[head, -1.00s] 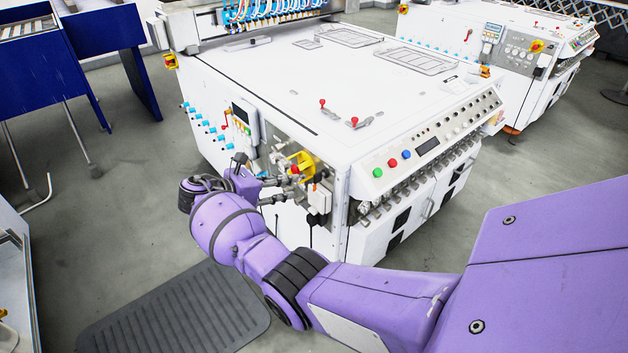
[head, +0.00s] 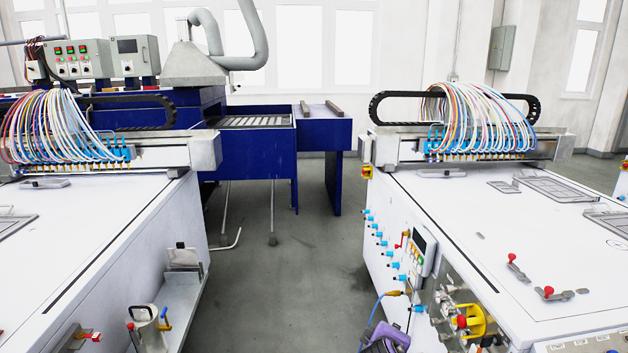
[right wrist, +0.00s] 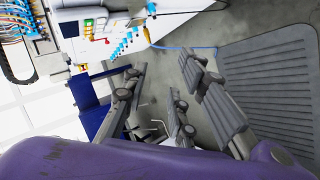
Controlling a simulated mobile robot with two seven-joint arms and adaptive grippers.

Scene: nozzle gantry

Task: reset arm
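My right gripper (right wrist: 163,72) shows in the right wrist view. Its grey jointed fingers are spread apart with nothing between them, so it is open and empty. Part of my purple right arm (head: 385,339) shows at the bottom edge of the head view, beside the right white machine; the gripper itself is not clear there. The right white machine (head: 470,215) has a side panel with blue fittings, a yellow part (head: 470,320) and a blue hose (head: 373,310) with a yellow end. My left gripper is in neither view.
Another white machine (head: 95,235) stands at the left, with a side shelf (head: 178,300). A grey floor aisle (head: 290,290) lies between the machines. A blue unit (head: 250,160) stands behind. A grey ribbed mat (right wrist: 270,85) lies on the floor in the right wrist view.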

